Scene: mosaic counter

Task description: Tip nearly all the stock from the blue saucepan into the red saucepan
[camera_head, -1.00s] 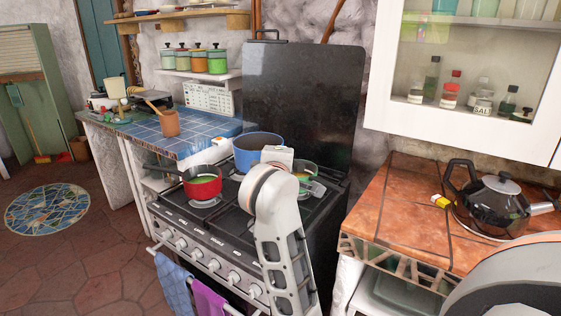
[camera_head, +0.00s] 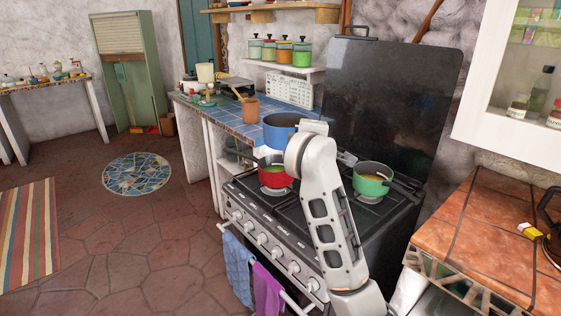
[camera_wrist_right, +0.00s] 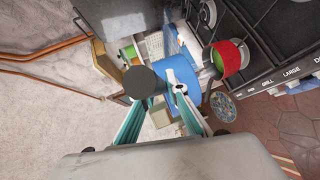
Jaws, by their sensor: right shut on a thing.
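The blue saucepan (camera_head: 281,131) is up in the air above the back left of the stove, behind and above the red saucepan (camera_head: 272,179). It looks about upright; its stock cannot be seen. The red saucepan sits on the front left burner with greenish contents. My right gripper (camera_wrist_right: 163,93) is shut on the blue saucepan's dark handle. In the wrist view the blue saucepan (camera_wrist_right: 181,72) lies beyond the fingers, with the red saucepan (camera_wrist_right: 226,62) to its right. My left gripper is not in view.
A green saucepan (camera_head: 370,186) with brownish contents stands on the stove to the right of my arm. The blue-tiled counter (camera_head: 232,119) with a clay jar (camera_head: 249,110) lies behind left. A black upright panel (camera_head: 392,95) backs the stove.

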